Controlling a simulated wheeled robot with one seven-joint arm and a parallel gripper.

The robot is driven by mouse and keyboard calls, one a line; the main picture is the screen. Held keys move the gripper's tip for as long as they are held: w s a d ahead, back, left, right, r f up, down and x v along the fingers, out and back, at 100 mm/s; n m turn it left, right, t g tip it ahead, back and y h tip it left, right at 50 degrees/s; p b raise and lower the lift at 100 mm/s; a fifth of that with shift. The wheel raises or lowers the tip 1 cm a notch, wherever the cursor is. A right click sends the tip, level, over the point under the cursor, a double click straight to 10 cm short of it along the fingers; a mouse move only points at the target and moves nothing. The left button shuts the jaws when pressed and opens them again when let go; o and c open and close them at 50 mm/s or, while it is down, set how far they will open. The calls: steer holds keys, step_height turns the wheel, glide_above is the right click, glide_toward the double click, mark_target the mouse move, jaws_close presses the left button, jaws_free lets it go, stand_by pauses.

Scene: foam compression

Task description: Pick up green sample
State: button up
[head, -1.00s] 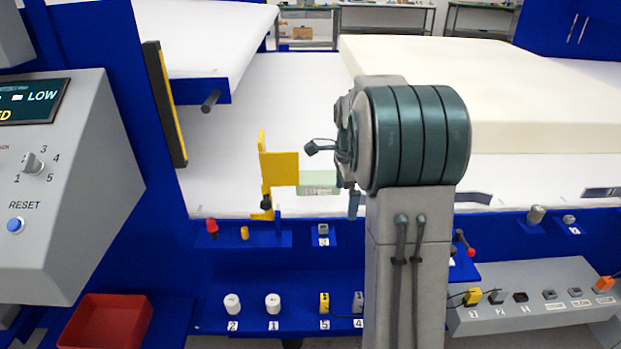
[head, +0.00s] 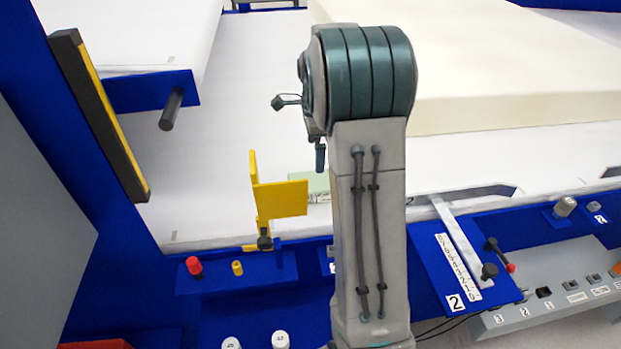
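The green sample (head: 316,182) is a pale green block lying on the white table surface (head: 240,110). A yellow bracket (head: 280,198) stands just in front and to its left, and covers part of it. My arm stands upright in the middle of the view and hides the sample's right side.
A large cream foam block (head: 480,70) lies behind and to the right. A red knob (head: 194,266) and a yellow peg (head: 238,267) stand on the blue front ledge. A slider with a number scale (head: 462,250) is at the right. A dark rod (head: 172,108) juts out at the left.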

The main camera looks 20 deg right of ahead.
mark_target(316, 180)
step_height(316, 180, down, 8)
steer(key=shift+s+r, duration=0.1)
steer(key=shift+r, duration=0.1)
steer(key=f, duration=0.5)
steer(key=shift+d, duration=0.2)
steer(key=c, duration=0.9)
